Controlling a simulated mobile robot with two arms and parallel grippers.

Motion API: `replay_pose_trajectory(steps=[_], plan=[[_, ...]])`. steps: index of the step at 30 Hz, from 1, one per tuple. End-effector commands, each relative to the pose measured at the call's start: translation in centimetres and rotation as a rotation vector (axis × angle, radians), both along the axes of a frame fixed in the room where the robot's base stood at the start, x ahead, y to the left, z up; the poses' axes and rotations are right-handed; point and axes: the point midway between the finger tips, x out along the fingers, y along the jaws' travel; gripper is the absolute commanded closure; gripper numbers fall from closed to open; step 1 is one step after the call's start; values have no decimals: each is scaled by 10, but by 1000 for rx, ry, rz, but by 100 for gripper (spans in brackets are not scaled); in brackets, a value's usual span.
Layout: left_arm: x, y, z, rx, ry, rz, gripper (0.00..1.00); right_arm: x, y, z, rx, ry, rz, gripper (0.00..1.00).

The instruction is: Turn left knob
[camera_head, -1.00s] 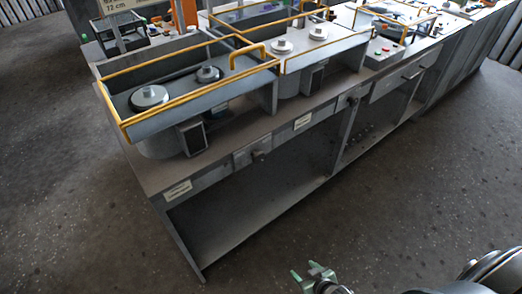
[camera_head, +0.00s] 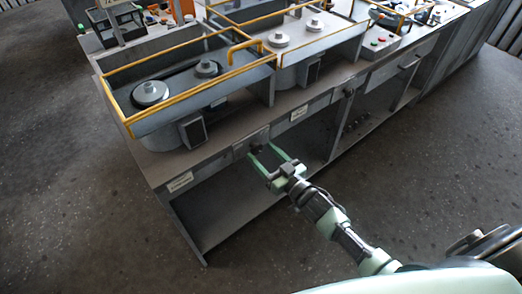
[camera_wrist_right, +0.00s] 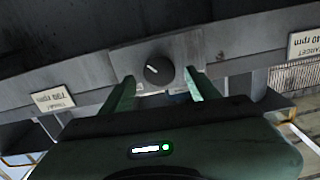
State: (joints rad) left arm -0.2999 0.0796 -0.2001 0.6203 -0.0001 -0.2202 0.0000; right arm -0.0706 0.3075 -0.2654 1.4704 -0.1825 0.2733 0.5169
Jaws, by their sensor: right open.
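The left knob (camera_head: 257,146) is a small dark round knob on the front face of the grey bench. In the right wrist view the knob (camera_wrist_right: 159,70) is dark grey with a white pointer line, set on a lighter plate. My right gripper (camera_head: 261,153) is open, its two green fingers pointing at the bench front. In the wrist view the fingers of the right gripper (camera_wrist_right: 161,82) stand one on each side of the knob, with gaps on both sides. I cannot tell whether the tips reach past its face. My left gripper is not in view.
A second knob (camera_head: 349,91) sits farther right on the bench front. White label plates (camera_head: 180,182) flank the left knob; they appear upside down in the wrist view. Yellow rails (camera_head: 205,91) edge the trays above. The floor (camera_head: 110,230) in front is clear.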

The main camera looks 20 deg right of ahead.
Motion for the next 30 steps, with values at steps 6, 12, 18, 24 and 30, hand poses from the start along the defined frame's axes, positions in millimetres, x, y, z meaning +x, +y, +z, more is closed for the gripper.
replay_pose_trajectory(steps=[6,12,18,24,30], plan=[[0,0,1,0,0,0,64,14,6,0,0,1,1,40],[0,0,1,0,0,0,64,14,6,-1,-1,2,0,40],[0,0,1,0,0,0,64,14,6,-1,0,1,0,87],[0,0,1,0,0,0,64,13,6,-1,-4,0,1,100],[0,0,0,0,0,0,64,13,6,-1,-46,-16,0,100]])
